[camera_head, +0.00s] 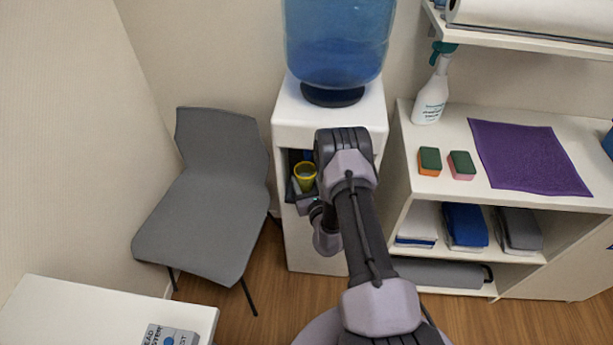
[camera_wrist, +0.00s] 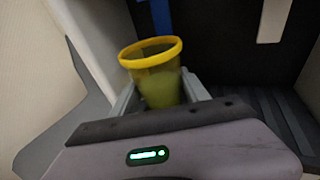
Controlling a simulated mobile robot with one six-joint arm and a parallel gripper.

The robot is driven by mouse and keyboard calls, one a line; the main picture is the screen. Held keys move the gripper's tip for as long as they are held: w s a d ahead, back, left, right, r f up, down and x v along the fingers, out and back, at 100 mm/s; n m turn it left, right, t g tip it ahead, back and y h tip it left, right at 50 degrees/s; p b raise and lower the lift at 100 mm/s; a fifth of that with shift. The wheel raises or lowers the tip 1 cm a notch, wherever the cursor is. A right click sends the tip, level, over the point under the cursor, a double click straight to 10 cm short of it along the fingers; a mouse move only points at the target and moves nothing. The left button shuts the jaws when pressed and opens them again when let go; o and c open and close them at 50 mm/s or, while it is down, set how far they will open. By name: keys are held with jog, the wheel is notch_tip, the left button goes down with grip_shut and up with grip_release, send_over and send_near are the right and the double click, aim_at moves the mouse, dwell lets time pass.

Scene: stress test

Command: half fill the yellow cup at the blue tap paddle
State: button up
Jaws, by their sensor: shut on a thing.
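The yellow cup (camera_wrist: 152,58) stands upright between the two fingers of my gripper (camera_wrist: 161,92), which is shut on it. In the head view the cup (camera_head: 305,172) is at the dark tap recess of the white water dispenser (camera_head: 300,248). The blue tap paddle (camera_wrist: 161,14) hangs behind and above the cup in the wrist view. I cannot tell whether the cup touches it. A white paddle (camera_wrist: 273,20) hangs further right. My arm hides the right part of the recess.
A large blue water bottle (camera_head: 338,45) sits on the dispenser. A grey chair (camera_head: 205,215) stands close on the left. A white shelf unit (camera_head: 400,225) on the right bears sponges, a spray bottle (camera_head: 432,95) and a purple cloth (camera_head: 530,158). A white table (camera_head: 80,310) is at lower left.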

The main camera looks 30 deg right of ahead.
jog(key=shift+s+a, duration=0.45)
jog(key=shift+s, duration=0.25)
dwell(0.3)
jog(key=s+a+p, duration=0.2)
jog(key=s+a, duration=0.3)
jog(key=s, duration=0.3)
jog(key=shift+s+a, duration=0.15)
jog(key=shift+a, duration=0.15)
dwell(0.6)
